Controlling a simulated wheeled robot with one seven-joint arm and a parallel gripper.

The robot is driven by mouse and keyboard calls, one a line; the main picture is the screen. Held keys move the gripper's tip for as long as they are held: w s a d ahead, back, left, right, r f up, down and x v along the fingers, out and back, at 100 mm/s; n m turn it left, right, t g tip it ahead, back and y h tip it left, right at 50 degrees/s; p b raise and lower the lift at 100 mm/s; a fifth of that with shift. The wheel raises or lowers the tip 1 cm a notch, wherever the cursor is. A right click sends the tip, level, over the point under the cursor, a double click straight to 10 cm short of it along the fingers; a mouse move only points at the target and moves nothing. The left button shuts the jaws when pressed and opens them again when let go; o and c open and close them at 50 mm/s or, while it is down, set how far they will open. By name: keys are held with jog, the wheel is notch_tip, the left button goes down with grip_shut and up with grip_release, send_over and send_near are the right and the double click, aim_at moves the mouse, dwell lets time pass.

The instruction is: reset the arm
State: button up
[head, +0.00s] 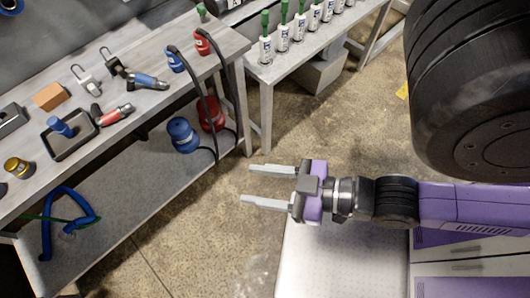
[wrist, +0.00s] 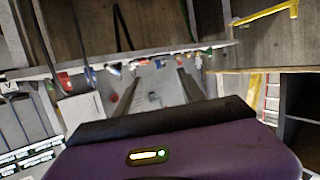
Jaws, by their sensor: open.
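My gripper (head: 262,186) is open and empty in the head view, its two grey fingers spread apart and pointing left. It is held over the floor at the left edge of my pale base top (head: 335,262). My purple forearm (head: 470,208) reaches in from the right. In the wrist view the two fingers (wrist: 158,92) point away from the camera with nothing between them.
A grey workbench (head: 165,115) with several tools stands on the left, with blue and red cylinders (head: 183,134) on its lower shelf. A second bench (head: 325,45) holds several green-topped bottles. Bare floor (head: 225,225) lies between the workbench and my gripper.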

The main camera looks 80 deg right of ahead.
jog(key=shift+s+a+r+y, duration=0.3)
jog(key=shift+s+a+r, duration=0.1)
jog(key=shift+s+r, duration=0.2)
jog(key=shift+o, duration=0.4)
dwell(0.8)
